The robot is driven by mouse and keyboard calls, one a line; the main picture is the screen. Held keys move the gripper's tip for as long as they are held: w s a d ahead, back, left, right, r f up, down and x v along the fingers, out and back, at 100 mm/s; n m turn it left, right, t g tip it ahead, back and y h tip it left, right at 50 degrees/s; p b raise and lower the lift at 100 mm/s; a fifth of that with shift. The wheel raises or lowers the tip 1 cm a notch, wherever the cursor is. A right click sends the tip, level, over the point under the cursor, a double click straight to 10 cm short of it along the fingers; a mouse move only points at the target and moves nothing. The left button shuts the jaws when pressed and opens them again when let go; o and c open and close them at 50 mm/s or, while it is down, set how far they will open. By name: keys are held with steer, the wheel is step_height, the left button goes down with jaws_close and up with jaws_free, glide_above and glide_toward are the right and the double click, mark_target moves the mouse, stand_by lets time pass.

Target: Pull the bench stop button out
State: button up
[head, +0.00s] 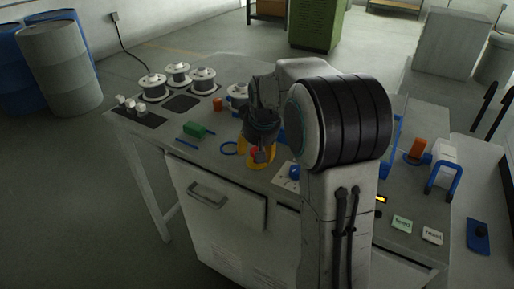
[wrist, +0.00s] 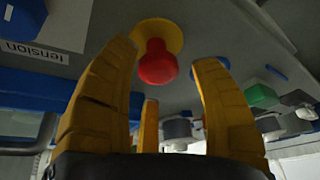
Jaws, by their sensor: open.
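The bench stop button shows in the wrist view as a red mushroom head (wrist: 157,64) on a short stem. It sits in front of a round yellow plate (wrist: 170,32) on the grey bench top. My gripper (wrist: 166,55) is open, with one yellow finger left of the red head, one right of it, and a third lower down. I see gaps between the fingers and the head; no contact shows. In the head view my gripper (head: 257,158) points down over the front of the bench, and the button is mostly hidden by it.
On the bench (head: 215,160) are a green block (head: 194,130), a blue ring (head: 229,148), wire spools (head: 203,81) and a blue knob (head: 293,172) near my gripper. A label reading "tension" (wrist: 32,51) shows in the wrist view. A drawer (head: 215,195) is below.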

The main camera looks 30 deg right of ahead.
stand_by(0.3)
steer(key=v, duration=1.2)
stand_by(0.4)
